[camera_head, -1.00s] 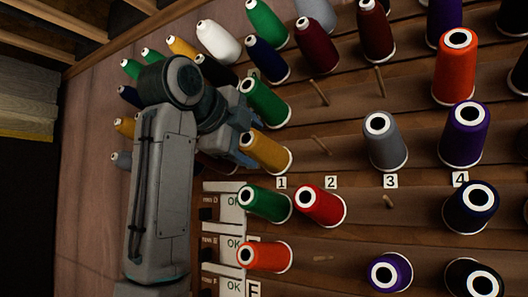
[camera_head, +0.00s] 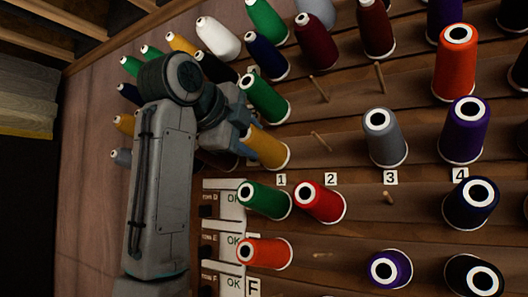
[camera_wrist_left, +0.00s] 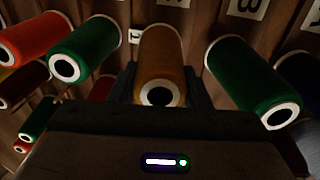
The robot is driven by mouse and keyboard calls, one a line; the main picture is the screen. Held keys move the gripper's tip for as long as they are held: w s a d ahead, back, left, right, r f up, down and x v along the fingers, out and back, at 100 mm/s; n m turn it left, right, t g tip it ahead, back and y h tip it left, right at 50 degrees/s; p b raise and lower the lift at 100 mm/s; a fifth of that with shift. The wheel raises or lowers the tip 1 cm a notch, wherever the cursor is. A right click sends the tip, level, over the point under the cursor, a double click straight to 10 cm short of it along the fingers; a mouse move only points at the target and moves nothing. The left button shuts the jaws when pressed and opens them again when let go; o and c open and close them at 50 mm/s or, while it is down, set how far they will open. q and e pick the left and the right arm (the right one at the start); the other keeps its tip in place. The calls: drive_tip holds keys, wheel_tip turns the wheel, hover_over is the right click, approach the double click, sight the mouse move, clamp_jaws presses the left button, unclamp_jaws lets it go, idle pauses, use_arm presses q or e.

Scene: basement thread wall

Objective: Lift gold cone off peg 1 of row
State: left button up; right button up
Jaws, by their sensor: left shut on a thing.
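The gold cone (camera_head: 267,147) is on the wall above the number 1 label, its white-ringed base to the right in the head view. In the left wrist view the gold cone (camera_wrist_left: 160,65) lies between the two dark fingers. My left gripper (camera_head: 249,138) is shut on the cone's narrow end. The peg under the cone is hidden, so I cannot tell how far the cone sits on it. My right gripper is not in view.
A green cone (camera_head: 263,97) sits just above the gold one and another green cone (camera_head: 264,199) just below, both close. A red cone (camera_head: 320,202) and a grey cone (camera_head: 384,138) are to the right. A bare peg (camera_head: 321,142) stands between gold and grey.

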use_arm(q)
drive_tip(key=b+v, duration=0.2)
drive_tip(key=v, duration=0.8)
drive_tip(key=shift+s+a+f+b, duration=0.15)
drive_tip(key=shift+s+f+b, duration=0.1)
drive_tip(key=shift+b, duration=0.1)
idle(0.3)
drive_tip(key=s+a+r+b, duration=0.2)
drive_tip(key=s+r+b, duration=0.1)
drive_tip(key=shift+a, duration=0.15)
idle(0.3)
drive_tip(key=shift+f, duration=0.1)
